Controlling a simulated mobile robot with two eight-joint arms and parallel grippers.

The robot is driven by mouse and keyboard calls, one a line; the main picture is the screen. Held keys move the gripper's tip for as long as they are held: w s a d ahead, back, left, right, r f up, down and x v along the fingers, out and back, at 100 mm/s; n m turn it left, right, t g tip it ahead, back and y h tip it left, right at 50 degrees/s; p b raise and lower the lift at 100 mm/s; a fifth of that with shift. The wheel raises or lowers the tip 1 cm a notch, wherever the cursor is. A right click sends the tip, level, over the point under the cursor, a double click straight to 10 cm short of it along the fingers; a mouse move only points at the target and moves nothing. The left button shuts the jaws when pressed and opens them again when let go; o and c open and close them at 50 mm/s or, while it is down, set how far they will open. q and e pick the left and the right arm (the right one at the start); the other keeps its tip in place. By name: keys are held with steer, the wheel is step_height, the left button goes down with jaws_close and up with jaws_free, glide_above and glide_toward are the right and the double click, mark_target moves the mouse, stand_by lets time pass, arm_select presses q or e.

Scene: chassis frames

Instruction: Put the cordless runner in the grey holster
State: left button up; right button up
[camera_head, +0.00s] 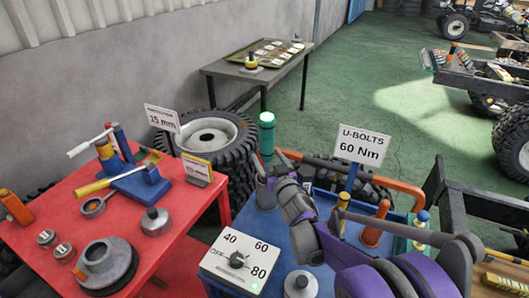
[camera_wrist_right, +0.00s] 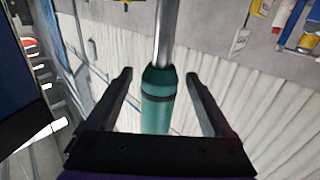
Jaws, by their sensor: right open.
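My right gripper (camera_head: 268,172) reaches over the blue cart top (camera_head: 222,258), close to an upright green cylinder (camera_head: 267,134). In the right wrist view, its two fingers (camera_wrist_right: 158,77) are open, one on each side of a green handle (camera_wrist_right: 157,113) with a dark band and a metal shaft. A gap shows between each finger and the handle. I cannot tell for sure which thing is the cordless runner, and I cannot make out a grey holster. My left gripper is not in view.
A red table (camera_head: 182,210) with a vise and tins stands left. Tyres (camera_head: 213,136) lie behind.

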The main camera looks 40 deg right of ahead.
steer(key=v, duration=0.8)
steer(key=shift+r, duration=0.1)
stand_by(1.4)
